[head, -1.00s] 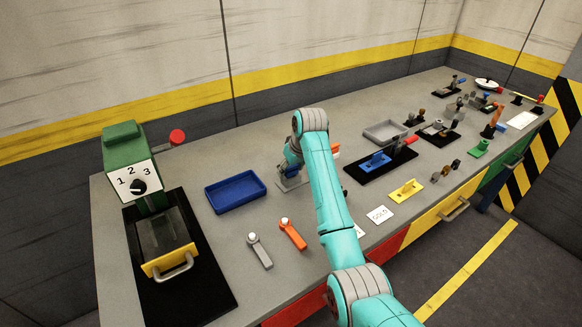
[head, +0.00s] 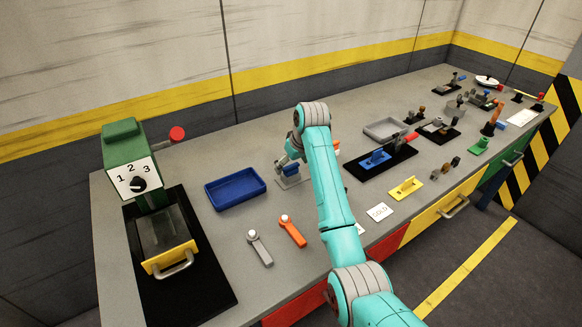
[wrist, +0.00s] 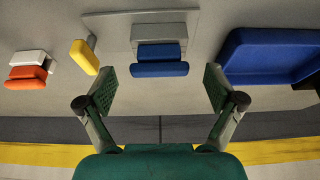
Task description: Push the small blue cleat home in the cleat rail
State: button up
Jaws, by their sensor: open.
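The small blue cleat (wrist: 159,69) shows in the wrist view between my gripper's fingers, at a grey block on a flat grey plate (wrist: 117,30), which looks like the cleat rail. My gripper (wrist: 157,78) is open, with one green-padded finger on each side of the cleat and a clear gap to both. In the head view the blue cleat (head: 291,169) and its grey plate (head: 288,184) show beside my arm, which hides part of that spot. I cannot tell how far the cleat sits in the rail.
In the wrist view an orange piece (wrist: 27,84) and a yellow piece (wrist: 84,57) stand left of the rail. A blue tray (wrist: 272,51) is close on the right. In the head view, a black board with a blue part (head: 376,158) lies right of my arm.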

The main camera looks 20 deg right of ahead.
jog(key=v, duration=1)
